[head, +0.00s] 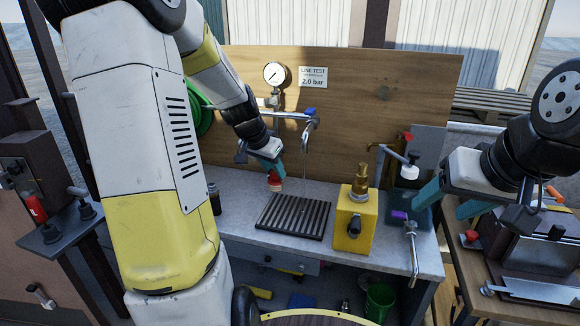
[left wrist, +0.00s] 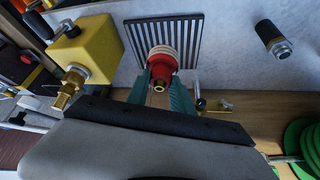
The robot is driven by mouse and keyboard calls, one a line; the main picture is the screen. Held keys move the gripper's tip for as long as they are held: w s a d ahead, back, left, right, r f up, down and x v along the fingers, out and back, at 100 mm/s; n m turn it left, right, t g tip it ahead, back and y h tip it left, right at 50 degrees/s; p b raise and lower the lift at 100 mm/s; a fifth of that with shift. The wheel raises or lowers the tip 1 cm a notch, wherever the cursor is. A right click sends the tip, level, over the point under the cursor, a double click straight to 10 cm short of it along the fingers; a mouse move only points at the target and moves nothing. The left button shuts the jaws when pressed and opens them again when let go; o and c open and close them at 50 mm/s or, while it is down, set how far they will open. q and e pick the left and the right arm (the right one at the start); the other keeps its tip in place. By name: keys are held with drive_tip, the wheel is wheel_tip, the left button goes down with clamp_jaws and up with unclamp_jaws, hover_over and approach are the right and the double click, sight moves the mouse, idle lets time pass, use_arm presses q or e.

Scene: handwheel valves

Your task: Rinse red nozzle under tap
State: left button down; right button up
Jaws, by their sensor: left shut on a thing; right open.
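My left gripper (head: 271,168) is shut on the red nozzle (head: 275,183), which has a pale ringed end. It holds the nozzle above the left back part of the slotted drain grate (head: 295,216). In the left wrist view the nozzle (left wrist: 161,60) sits between the teal fingers (left wrist: 160,88). The metal tap (head: 309,130), with a blue handle (head: 309,111), is just right of the gripper. A thin pale streak like water drops from its spout; the nozzle looks left of it, apart. My right gripper (head: 451,203) is open and empty at the right.
A yellow block with a brass fitting (head: 356,215) stands right of the grate. A pressure gauge (head: 274,74) and green hose (head: 204,115) are on the wooden backboard. A small pipe with a purple handle (head: 399,216) is at the bench's right front.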

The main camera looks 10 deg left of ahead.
use_arm(q)
drive_tip(key=shift+w+d, duration=0.15)
drive_tip(key=w+d+f, duration=0.1)
drive_tip(key=w+d, duration=0.1)
drive_tip(key=w, duration=0.4)
drive_tip(key=w+d+f, duration=0.1)
drive_tip(key=w+d, duration=0.2)
drive_tip(key=w, duration=0.3)
drive_tip(key=shift+w+f, duration=0.35)
drive_tip(key=shift+f, duration=0.05)
idle(0.6)
drive_tip(key=shift+s+d, duration=0.2)
drive_tip(key=shift+d, duration=0.35)
drive_tip(key=shift+a, duration=0.15)
drive_tip(key=shift+w+a, duration=0.2)
drive_tip(key=shift+a, duration=0.2)
drive_tip(key=shift+d, duration=0.15)
